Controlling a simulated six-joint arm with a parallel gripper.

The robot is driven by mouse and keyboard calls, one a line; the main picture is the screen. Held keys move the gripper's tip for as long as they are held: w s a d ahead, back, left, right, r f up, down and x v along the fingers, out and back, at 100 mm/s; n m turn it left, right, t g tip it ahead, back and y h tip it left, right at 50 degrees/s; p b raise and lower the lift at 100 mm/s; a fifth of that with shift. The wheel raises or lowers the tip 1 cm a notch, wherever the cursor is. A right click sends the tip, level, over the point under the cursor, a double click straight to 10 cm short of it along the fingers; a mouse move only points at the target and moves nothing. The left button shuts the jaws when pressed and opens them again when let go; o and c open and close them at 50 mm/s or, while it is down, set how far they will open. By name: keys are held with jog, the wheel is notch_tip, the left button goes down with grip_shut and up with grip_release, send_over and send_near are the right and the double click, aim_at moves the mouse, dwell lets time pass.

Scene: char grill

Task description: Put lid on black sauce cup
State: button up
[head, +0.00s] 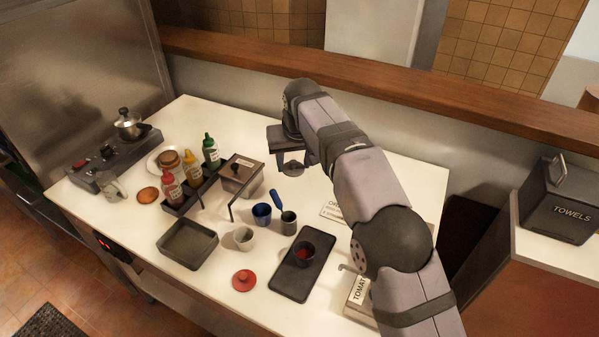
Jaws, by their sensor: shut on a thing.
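The black sauce cup (304,252) stands upright on a black tray (289,283) near the front of the white table, with red sauce visible inside and its top uncovered. My gripper (291,158) is above the back of the table, beyond the black cup and apart from it. It is shut on a small, dark grey, round thing (292,169) that looks like a lid. My gripper's fingers are small and partly hidden. A red lid with a knob (244,280) lies on the table left of the black tray.
A blue cup (261,215), a grey cup (289,224) and a white cup (243,239) stand between my gripper and the black tray. The back right tabletop is clear.

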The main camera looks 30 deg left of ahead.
jog(key=s+r+b, duration=0.1)
jog(key=s+r, duration=0.3)
jog(key=r, duration=0.2)
jog(key=s+d+n, duration=0.1)
jog(key=s+d, duration=0.4)
jog(key=s, duration=0.2)
jog(key=s+d+f, duration=0.1)
jog(key=d+f, duration=0.1)
jog(key=f, duration=0.3)
jog(key=s+d+f+m+b, duration=0.1)
jog(key=s+d+f, duration=0.1)
jog(key=f, duration=0.3)
jog(key=shift+s+d, duration=0.3)
jog(key=shift+d, duration=0.3)
jog(key=shift+f, duration=0.1)
jog(key=shift+f+b, duration=2.25)
jog(key=shift+f, duration=0.45)
jog(key=o, duration=1.1)
jog(key=shift+c, duration=0.2)
